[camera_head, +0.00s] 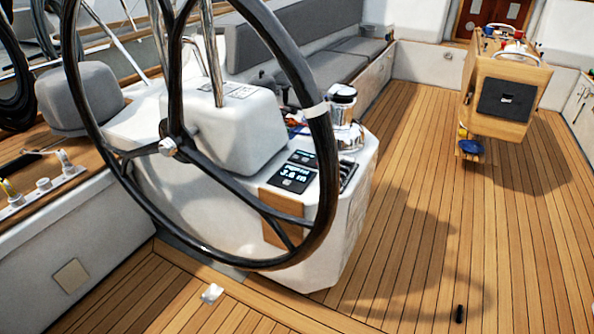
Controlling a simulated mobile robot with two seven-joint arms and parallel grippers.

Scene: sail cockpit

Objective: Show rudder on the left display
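Behind the large black steering wheel (322,150), the white helm pedestal (240,235) carries two small dark displays on its sloping face. The nearer display (293,179) is lit and reads 3.6 m under a small heading that I cannot read surely. The farther display (303,157) is also lit, but its text is too small to read. I cannot tell from this angle which one counts as the left display. A dark control panel (348,175) sits to their right. The wheel rim passes close to the displays but leaves both visible. Neither of my grippers shows.
A chrome winch (344,115) stands beyond the displays. A small white object (212,293) and a small black object (460,313) lie low in front. Teak floor on the right is mostly clear.

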